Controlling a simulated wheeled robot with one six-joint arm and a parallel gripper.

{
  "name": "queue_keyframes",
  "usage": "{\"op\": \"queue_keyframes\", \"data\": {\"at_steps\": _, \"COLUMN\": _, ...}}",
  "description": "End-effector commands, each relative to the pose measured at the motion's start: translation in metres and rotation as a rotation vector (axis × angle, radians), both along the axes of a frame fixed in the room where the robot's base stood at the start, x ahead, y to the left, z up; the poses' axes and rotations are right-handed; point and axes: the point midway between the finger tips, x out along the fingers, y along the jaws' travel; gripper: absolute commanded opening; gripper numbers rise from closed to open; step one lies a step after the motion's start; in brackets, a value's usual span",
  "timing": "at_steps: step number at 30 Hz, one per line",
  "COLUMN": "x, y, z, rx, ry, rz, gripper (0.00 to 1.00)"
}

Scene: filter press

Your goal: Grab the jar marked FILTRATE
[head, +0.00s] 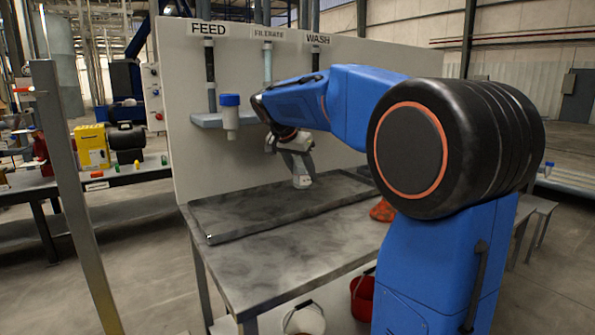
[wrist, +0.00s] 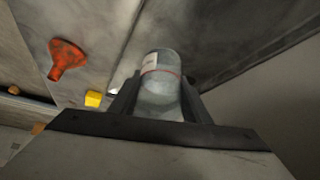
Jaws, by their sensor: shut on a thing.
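My gripper (wrist: 157,100) is shut on a clear greyish jar (wrist: 160,75), with a finger on each side of it. The jar has a white label and a thin red line; the label's writing is too small to read. In the head view my gripper (head: 296,158) is in front of the white panel, below the FILTRATE sign (head: 268,34). The jar's pale end (head: 301,182) shows under it, above the grey bench tray. My arm hides part of the panel and shelf.
A white jar with a blue lid (head: 229,116) is at the small shelf (head: 206,121) below FEED. The grey bench (head: 270,262) is mostly clear. An orange funnel (wrist: 66,58) and a yellow block (wrist: 94,99) show in the wrist view. A red bucket (head: 363,296) stands below.

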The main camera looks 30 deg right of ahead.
Motion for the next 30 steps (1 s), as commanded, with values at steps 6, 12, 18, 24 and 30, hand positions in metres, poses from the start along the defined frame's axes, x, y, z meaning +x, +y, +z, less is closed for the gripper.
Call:
{"op": "queue_keyframes", "data": {"at_steps": 6, "x": -0.026, "y": -0.001, "z": 0.001, "rx": 0.0, "ry": -0.001, "rz": -0.002, "gripper": 0.13}}
{"op": "queue_keyframes", "data": {"at_steps": 12, "x": -0.049, "y": -0.002, "z": 0.001, "rx": 0.0, "ry": -0.001, "rz": -0.002, "gripper": 0.13}}
{"op": "queue_keyframes", "data": {"at_steps": 18, "x": -0.072, "y": -0.003, "z": 0.0, "rx": -0.001, "ry": 0.0, "rz": 0.0, "gripper": 0.13}}
{"op": "queue_keyframes", "data": {"at_steps": 24, "x": -0.094, "y": -0.003, "z": 0.0, "rx": -0.001, "ry": -0.001, "rz": -0.001, "gripper": 0.13}}
{"op": "queue_keyframes", "data": {"at_steps": 30, "x": -0.114, "y": -0.004, "z": 0.0, "rx": -0.001, "ry": -0.001, "rz": -0.001, "gripper": 0.13}}
